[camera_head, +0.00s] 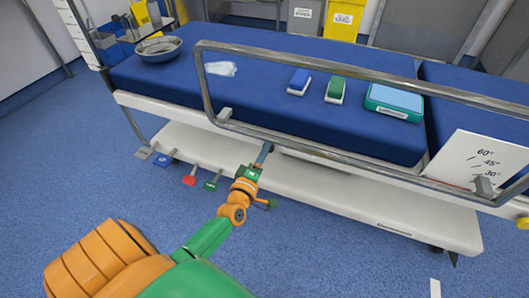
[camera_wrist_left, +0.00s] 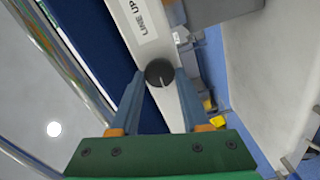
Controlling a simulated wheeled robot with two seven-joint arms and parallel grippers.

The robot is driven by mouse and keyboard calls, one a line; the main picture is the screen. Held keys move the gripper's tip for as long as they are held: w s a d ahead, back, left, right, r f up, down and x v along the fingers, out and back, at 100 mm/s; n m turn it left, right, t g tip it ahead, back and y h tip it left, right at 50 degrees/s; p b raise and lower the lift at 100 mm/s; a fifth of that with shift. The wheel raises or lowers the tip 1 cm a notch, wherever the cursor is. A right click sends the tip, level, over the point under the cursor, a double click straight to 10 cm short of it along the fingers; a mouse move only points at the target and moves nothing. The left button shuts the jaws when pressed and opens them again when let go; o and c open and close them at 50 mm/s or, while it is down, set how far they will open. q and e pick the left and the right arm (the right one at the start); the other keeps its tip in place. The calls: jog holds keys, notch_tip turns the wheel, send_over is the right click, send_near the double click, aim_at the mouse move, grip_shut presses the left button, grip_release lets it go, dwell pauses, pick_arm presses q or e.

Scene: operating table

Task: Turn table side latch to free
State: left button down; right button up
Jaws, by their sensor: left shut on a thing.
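The operating table (camera_head: 135,98) has a white side frame under a blue mattress. The latch shows in the left wrist view as a dark round knob (camera_wrist_left: 159,71) with a light line on its face, on the white side surface beside a "LINE UP" label (camera_wrist_left: 146,20). My left gripper (camera_head: 264,153) reaches the near side of the table under the side rail. In the wrist view its two fingers (camera_wrist_left: 158,88) are shut on the knob, one on each side. In the head view the gripper hides the knob. My right gripper is not in view.
A metal side rail (camera_head: 310,60) runs along the near side, above my left gripper. Several coloured pedals, including a red one (camera_head: 189,180), stand low at the left. A white angle card (camera_head: 482,158) is at the right. The blue floor in front is mostly clear.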

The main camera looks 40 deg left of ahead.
pick_arm(q)
jog(key=shift+n, duration=0.3)
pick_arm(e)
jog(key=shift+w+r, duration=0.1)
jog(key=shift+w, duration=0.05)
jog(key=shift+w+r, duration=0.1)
pick_arm(q)
jog(key=shift+c, duration=1.9)
grip_release()
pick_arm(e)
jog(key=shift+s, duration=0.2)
pick_arm(q)
jog(key=p+v, duration=0.1)
jog(key=v, duration=0.6)
jog(key=shift+p, duration=0.35)
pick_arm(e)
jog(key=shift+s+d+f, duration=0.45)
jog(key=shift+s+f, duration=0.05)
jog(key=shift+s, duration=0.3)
